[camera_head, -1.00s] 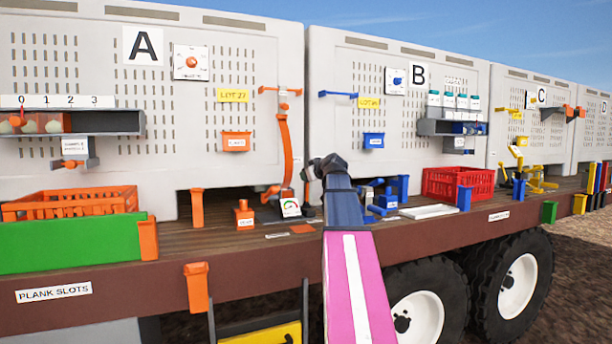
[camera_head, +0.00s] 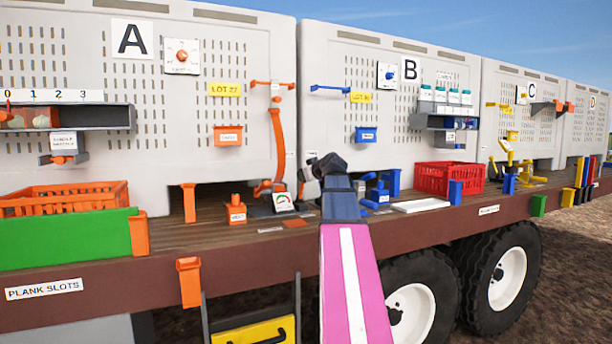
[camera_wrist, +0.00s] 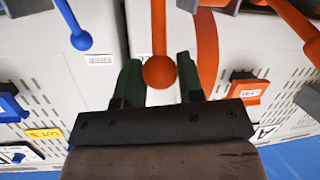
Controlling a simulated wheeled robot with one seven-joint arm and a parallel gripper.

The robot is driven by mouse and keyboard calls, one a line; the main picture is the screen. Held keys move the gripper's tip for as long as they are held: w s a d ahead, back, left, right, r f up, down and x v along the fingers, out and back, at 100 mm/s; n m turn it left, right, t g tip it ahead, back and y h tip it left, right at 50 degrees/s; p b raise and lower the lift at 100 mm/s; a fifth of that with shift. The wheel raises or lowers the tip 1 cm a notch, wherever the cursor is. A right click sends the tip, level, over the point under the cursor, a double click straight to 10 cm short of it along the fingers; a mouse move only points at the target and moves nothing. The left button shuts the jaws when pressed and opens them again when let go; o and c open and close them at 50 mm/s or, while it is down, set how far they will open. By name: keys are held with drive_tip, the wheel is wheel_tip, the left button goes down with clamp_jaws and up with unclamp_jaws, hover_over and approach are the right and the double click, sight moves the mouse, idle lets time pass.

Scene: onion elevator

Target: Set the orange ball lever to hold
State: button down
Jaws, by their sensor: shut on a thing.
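In the wrist view an orange ball (camera_wrist: 159,72) sits at the end of a thin orange rod, between the two dark green fingers of my gripper (camera_wrist: 159,80). The gripper is shut on the ball. In the head view my gripper (camera_head: 311,172) is beside the gap between panels A and B, above the truck bed. My arm hides the ball there. No hold mark is legible.
A blue ball lever (camera_wrist: 80,38) and an orange hose (camera_wrist: 208,50) flank the held ball. A dial gauge (camera_head: 284,201) and an orange block (camera_head: 236,212) stand left of the gripper. Blue fittings and a red crate (camera_head: 449,178) lie to the right.

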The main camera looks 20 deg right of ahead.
drive_tip(key=shift+s+a+f, duration=0.1)
drive_tip(key=shift+s+f, duration=0.05)
drive_tip(key=shift+f, duration=0.15)
drive_tip(key=c, duration=0.9)
unclamp_jaws()
drive_tip(key=shift+o, duration=0.7)
drive_tip(key=shift+r, duration=0.1)
drive_tip(key=v, duration=1)
drive_tip(key=shift+s, duration=0.35)
